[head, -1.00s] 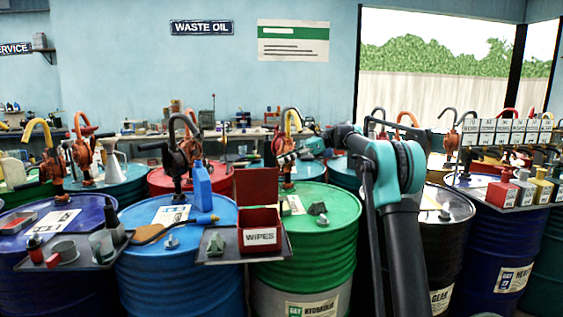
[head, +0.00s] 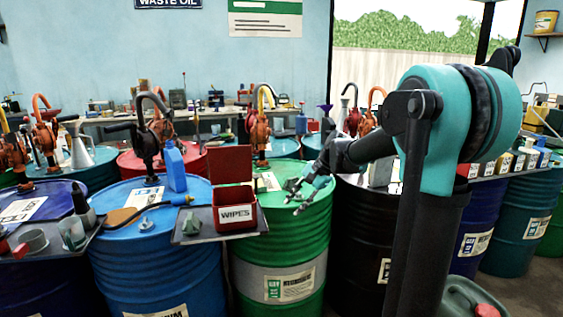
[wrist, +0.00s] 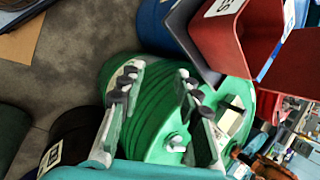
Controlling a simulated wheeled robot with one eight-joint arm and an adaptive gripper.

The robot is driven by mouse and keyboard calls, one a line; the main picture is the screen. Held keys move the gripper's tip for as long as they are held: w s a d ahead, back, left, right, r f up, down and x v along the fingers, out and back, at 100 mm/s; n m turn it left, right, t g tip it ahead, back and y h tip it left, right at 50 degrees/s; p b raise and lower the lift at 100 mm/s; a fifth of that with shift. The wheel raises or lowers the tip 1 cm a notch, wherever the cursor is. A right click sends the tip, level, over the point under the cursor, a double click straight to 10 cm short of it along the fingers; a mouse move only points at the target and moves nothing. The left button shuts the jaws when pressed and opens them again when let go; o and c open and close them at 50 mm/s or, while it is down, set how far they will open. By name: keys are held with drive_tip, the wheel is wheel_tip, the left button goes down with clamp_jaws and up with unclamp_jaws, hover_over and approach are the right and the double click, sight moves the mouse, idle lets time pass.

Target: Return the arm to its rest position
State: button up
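My arm rises at the right of the head view, bends at a large teal joint and reaches left. My gripper (head: 308,188) is over the right part of the green drum (head: 292,240), to the right of the red wipes box (head: 236,214). In the wrist view, the two fingers of my gripper (wrist: 158,84) are spread apart with nothing between them. The green drum (wrist: 165,125) lies behind them, and the red box (wrist: 228,38) is close by at the upper right. I cannot tell the exact gap to the drum top.
A blue drum (head: 158,270) with a blue bottle (head: 175,168) stands left of the green one. A black drum (head: 352,240) stands right of it. Hand pumps and a funnel (head: 82,150) stand behind. A dark can with a red cap (head: 487,310) is low at the right.

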drive_tip(key=s+d+f+n+t+h, duration=0.1)
drive_tip(key=s+d+f, duration=0.3)
drive_tip(key=s, duration=0.4)
drive_tip(key=s+d+f+n+t+h, duration=0.1)
drive_tip(key=s+d+f+n+h, duration=0.2)
drive_tip(key=s+f, duration=0.4)
drive_tip(key=s+d+f+n+t+h, duration=0.1)
drive_tip(key=s+d+f+n, duration=0.3)
drive_tip(key=s, duration=0.5)
drive_tip(key=d+f+h, duration=0.1)
drive_tip(key=d+f, duration=0.1)
drive_tip(key=d, duration=0.1)
drive_tip(key=shift+d, duration=0.2)
